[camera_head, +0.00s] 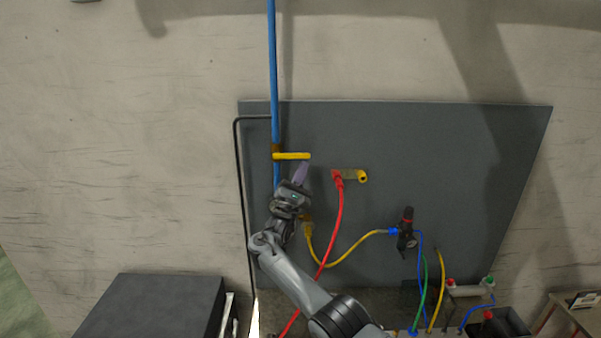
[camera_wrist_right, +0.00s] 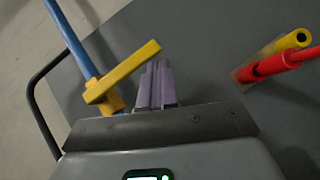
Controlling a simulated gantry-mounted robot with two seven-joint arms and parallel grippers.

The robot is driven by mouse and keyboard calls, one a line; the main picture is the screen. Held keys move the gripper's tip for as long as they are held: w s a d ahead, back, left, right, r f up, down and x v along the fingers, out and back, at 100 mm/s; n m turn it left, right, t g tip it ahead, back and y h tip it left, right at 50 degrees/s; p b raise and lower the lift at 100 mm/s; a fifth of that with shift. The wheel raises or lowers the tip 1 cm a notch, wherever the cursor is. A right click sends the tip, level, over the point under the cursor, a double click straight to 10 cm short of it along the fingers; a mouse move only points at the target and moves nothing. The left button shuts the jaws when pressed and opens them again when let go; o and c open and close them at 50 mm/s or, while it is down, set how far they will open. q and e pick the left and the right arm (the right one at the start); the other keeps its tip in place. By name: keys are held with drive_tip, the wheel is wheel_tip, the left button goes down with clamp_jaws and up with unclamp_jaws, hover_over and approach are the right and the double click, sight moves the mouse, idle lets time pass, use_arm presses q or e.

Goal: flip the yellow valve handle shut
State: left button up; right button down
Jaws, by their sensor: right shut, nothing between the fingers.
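The yellow valve handle (camera_head: 292,156) sits on the vertical blue pipe (camera_head: 273,70) and sticks out to the right, across the pipe's line. In the right wrist view the handle (camera_wrist_right: 124,71) slants up to the right from its yellow valve body (camera_wrist_right: 111,103). My right gripper (camera_head: 301,171) is just below the handle's free end in the head view. Its purple fingers (camera_wrist_right: 156,84) are shut and empty, beside the handle in the wrist view. I cannot tell whether they touch it. My left gripper is not in view.
A dark grey panel (camera_head: 430,140) stands behind the pipe. To the right, a red hose (camera_head: 341,215) joins a fitting with a yellow end (camera_head: 362,176). A yellow hose (camera_head: 350,249) runs below to a black tool (camera_head: 406,230). A dark box (camera_head: 150,305) stands at lower left.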

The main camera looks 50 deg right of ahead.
drive_tip(key=s+a+f, duration=0.2)
drive_tip(key=f, duration=0.3)
drive_tip(key=s+a+f+b, duration=0.1)
drive_tip(key=s+a+f, duration=0.1)
drive_tip(key=f, duration=0.3)
drive_tip(key=shift+s+a+f, duration=0.2)
drive_tip(key=shift+a+f, duration=0.1)
drive_tip(key=shift+a, duration=0.55)
